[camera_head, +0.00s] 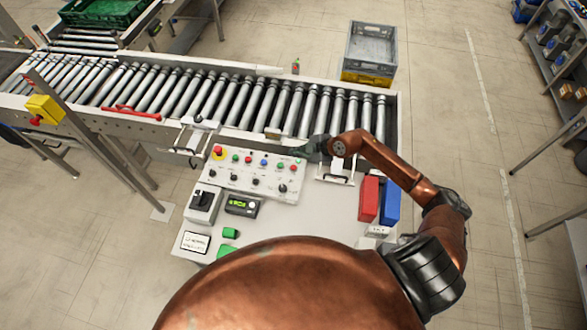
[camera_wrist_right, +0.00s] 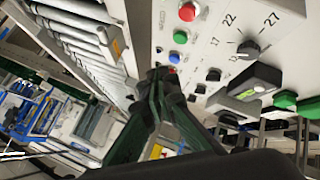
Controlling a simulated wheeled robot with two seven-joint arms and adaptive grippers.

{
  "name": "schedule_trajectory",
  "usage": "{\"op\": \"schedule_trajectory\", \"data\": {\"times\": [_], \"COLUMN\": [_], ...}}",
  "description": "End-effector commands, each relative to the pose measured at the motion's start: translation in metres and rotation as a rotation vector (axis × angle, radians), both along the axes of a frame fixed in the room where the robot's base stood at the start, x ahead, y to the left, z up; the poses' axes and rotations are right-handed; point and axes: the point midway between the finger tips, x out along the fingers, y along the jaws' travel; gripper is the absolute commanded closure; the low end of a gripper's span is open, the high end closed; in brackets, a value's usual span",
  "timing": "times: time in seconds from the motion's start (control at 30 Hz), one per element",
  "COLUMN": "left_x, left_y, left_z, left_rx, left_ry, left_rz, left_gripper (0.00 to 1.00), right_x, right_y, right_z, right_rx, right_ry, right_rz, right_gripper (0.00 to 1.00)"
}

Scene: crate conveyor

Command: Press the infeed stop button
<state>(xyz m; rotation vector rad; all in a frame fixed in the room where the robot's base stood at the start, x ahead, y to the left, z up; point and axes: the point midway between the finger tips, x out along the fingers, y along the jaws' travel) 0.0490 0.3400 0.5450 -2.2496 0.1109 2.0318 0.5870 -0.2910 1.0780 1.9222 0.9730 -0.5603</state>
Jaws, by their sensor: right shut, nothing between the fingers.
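The control panel (camera_head: 258,178) lies on the console in front of the roller conveyor, with a row of red, green and blue buttons above dark knobs. Two plain red buttons show, the left one (camera_head: 235,157) and the right one (camera_head: 280,165). I cannot read which is the infeed stop. My right gripper (camera_head: 306,148) is shut and empty over the panel's right end. A blue, a green and another red button (camera_wrist_right: 188,11) line up beyond. Contact cannot be told.
The roller conveyor (camera_head: 191,120) runs behind the panel. A yellow-ringed red mushroom button (camera_head: 218,152) is at the panel's left end. Red (camera_head: 369,198) and blue (camera_head: 390,203) bins stand to the right. A grey crate (camera_head: 370,48) is behind the conveyor.

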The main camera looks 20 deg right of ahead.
Motion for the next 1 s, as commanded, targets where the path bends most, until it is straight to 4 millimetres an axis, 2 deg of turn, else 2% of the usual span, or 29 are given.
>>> {"op": "schedule_trajectory", "data": {"times": [0.03, 0.43, 0.7, 1.0], "left_x": [0.003, 0.003, -0.001, -0.001], "left_y": [0.000, 0.000, 0.000, 0.000], "left_z": [-0.011, -0.066, -0.069, -0.068], "left_rx": [-0.001, 0.000, 0.000, 0.000], "left_ry": [-0.005, -0.004, 0.002, 0.002], "left_rz": [-0.001, -0.001, 0.000, 0.000], "left_gripper": [0.60, 0.60, 0.60, 0.60], "right_x": [0.000, 0.000, 0.000, 0.000], "right_y": [0.000, -0.001, -0.001, -0.001], "right_z": [-0.010, -0.055, -0.074, -0.075], "right_rx": [0.000, 0.000, 0.000, 0.001], "right_ry": [0.000, 0.000, 0.000, 0.000], "right_rz": [0.000, -0.002, -0.002, -0.001], "right_gripper": [1.00, 1.00, 1.00, 1.00]}}
